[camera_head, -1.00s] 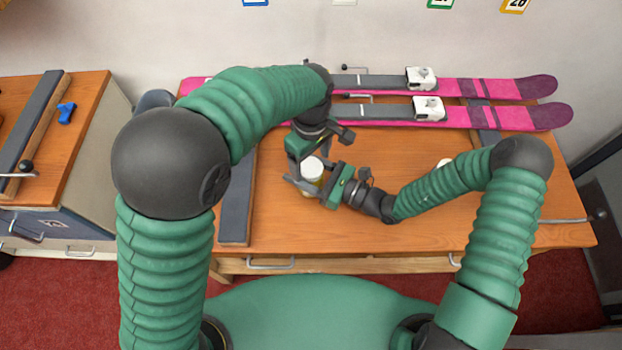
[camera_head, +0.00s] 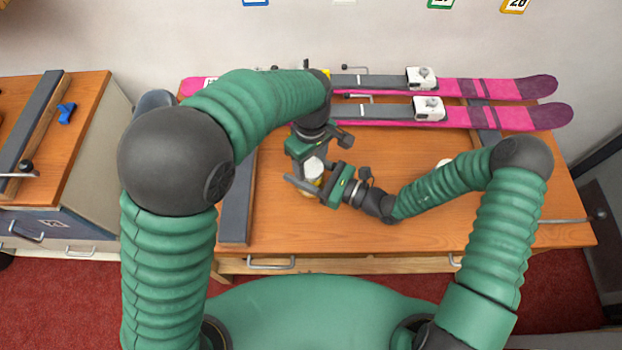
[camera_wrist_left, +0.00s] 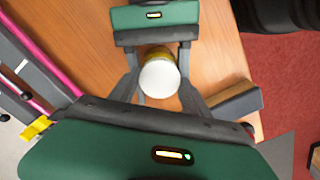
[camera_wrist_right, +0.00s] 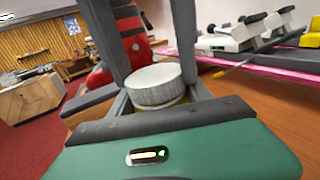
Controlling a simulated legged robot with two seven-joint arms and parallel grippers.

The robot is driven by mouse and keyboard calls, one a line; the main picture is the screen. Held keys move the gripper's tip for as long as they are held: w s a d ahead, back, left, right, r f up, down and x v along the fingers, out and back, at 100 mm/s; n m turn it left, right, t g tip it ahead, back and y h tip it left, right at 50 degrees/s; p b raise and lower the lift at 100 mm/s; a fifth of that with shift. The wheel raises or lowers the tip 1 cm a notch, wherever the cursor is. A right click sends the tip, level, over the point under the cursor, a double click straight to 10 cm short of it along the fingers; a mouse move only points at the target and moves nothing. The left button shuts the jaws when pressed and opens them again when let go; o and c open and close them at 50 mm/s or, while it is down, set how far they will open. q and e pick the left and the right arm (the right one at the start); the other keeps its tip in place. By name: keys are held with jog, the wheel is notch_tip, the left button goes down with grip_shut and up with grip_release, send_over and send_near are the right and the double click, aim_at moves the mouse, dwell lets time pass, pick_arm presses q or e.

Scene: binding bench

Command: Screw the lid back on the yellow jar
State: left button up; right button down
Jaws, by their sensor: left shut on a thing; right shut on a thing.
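The yellow jar (camera_head: 308,192) stands on the bench, mostly hidden between my grippers. Its white lid (camera_head: 314,166) is at its top; the lid also shows in the left wrist view (camera_wrist_left: 160,78) and right wrist view (camera_wrist_right: 155,84), with a little yellow under it. Whether its thread is engaged cannot be told. My left gripper (camera_head: 311,163) comes from above and behind, shut on the lid, a finger on each side. My right gripper (camera_head: 318,185) comes from the right, lower down, shut on the jar body.
Two pink and grey skis (camera_head: 480,117) with white bindings lie along the back of the orange wooden bench (camera_head: 440,225). A grey bar (camera_head: 236,215) lies on the left. A small white thing (camera_head: 444,163) is partly hidden behind my right arm. The bench front is clear.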

pick_arm(q)
jog(key=shift+w, duration=0.1)
pick_arm(e)
jog(key=shift+s, duration=0.1)
pick_arm(q)
jog(key=m, duration=1.7)
pick_arm(e)
jog(key=shift+a, duration=0.1)
pick_arm(q)
jog(key=m, duration=0.4)
jog(key=shift+w+m, duration=0.1)
jog(key=shift+m, duration=0.3)
jog(key=o, duration=1.5)
